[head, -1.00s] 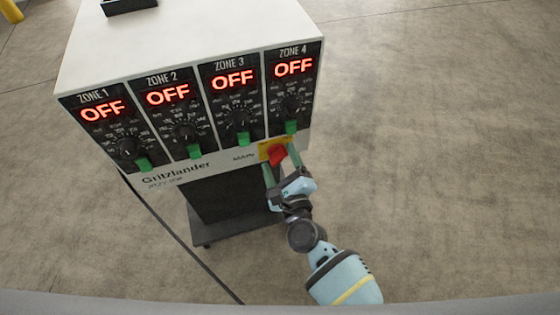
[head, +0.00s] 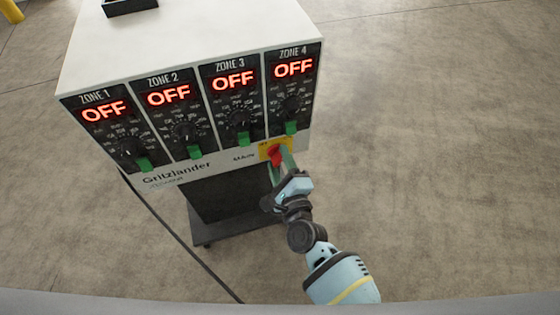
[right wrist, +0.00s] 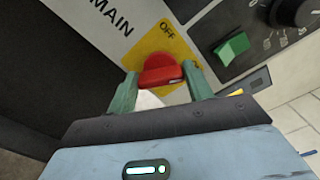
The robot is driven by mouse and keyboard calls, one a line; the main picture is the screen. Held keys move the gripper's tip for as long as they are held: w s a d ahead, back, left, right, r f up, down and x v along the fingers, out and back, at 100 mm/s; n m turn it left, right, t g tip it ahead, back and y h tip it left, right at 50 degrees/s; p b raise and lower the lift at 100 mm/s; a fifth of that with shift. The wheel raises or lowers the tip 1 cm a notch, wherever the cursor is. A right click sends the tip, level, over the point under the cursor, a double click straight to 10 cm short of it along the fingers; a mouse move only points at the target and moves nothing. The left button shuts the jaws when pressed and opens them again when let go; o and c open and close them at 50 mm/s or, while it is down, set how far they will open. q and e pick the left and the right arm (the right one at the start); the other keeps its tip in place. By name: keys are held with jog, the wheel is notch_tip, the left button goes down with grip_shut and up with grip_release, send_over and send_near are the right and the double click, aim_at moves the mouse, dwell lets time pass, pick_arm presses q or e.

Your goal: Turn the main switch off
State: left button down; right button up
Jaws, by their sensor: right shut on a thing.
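The main switch is a red knob (head: 274,157) on a yellow plate (head: 266,150), at the lower right of the controller's front under ZONE 4. In the right wrist view the red knob (right wrist: 161,71) sits between my right gripper's two green fingers (right wrist: 161,86), which are shut on it. The yellow plate (right wrist: 158,42) there carries the word OFF above the knob, and MAIN is printed beside it. In the head view my right gripper (head: 281,165) reaches the switch from below. My left gripper is not in view.
The white controller box (head: 200,35) has several zone panels, each with a red OFF display, a dial and a green switch (head: 291,128). It stands on a dark wheeled base (head: 235,195). A black tray (head: 130,6) lies on top. The floor to the right is clear.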

jog(key=n, duration=0.3)
jog(key=shift+n, duration=0.4)
jog(key=n+p, duration=0.1)
jog(key=n, duration=0.3)
jog(key=shift+f+n, duration=0.1)
jog(key=shift+n, duration=0.2)
jog(key=n, duration=0.2)
jog(key=shift+n+p, duration=0.3)
jog(key=shift+p, duration=0.1)
jog(key=shift+f+n, duration=0.1)
jog(key=shift+n, duration=1.1)
jog(key=shift+n+p, duration=0.3)
jog(key=shift+n, duration=0.1)
jog(key=o, duration=1)
